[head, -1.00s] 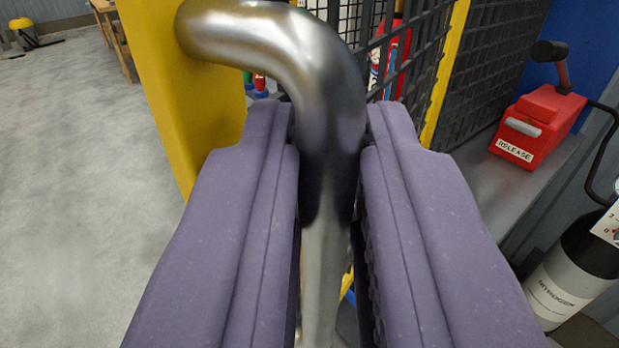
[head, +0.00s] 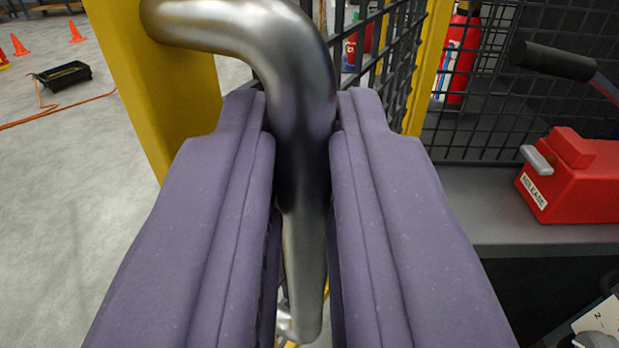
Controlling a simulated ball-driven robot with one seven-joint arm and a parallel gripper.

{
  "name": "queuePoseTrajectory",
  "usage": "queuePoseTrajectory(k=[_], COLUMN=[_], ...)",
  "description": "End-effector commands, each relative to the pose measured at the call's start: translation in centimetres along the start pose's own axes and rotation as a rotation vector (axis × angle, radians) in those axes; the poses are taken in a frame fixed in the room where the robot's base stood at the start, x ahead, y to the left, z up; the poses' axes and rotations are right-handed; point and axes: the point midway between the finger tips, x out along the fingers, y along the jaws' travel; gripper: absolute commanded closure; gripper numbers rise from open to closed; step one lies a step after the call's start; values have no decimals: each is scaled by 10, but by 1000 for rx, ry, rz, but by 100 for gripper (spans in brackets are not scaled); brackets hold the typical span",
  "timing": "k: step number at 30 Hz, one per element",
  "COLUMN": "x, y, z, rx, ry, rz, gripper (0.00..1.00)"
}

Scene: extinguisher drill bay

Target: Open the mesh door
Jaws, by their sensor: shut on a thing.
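My gripper (head: 300,130) has two purple padded fingers. It is shut on a bent steel handle (head: 245,30), with one finger on each side of the handle's upright bar. The handle's upper end bends left to a yellow post (head: 150,90) of the mesh door. The door's dark mesh (head: 400,65) shows behind and to the right of the handle, with a second yellow upright (head: 430,70) beyond it. The handle's lower end shows between the fingers, near the bottom of the picture. My fingers hide much of the door below.
A red box marked RELEASE (head: 575,175) with a dark lever (head: 555,60) stands on a grey shelf (head: 480,190) at right. A red extinguisher (head: 460,50) stands behind mesh. At left, open floor holds a black tray (head: 65,75), an orange cable (head: 60,115) and orange cones (head: 77,32).

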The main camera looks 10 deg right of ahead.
Motion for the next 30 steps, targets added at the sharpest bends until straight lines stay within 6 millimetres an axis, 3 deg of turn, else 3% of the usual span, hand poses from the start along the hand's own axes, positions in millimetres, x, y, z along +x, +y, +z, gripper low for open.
queuePoseTrajectory(k=[1,9,25,26,27,30], x=[-1,-11,-10,-10,-10,-11], y=[10,40,45,45,45,46], z=[-10,-8,-9,-9,-9,-7], rx=[-4,-5,-11,-11,-11,-9], ry=[11,15,20,20,20,16], rz=[-24,-116,-141,-141,-141,-139], gripper=[100,100,100,78,69,66])
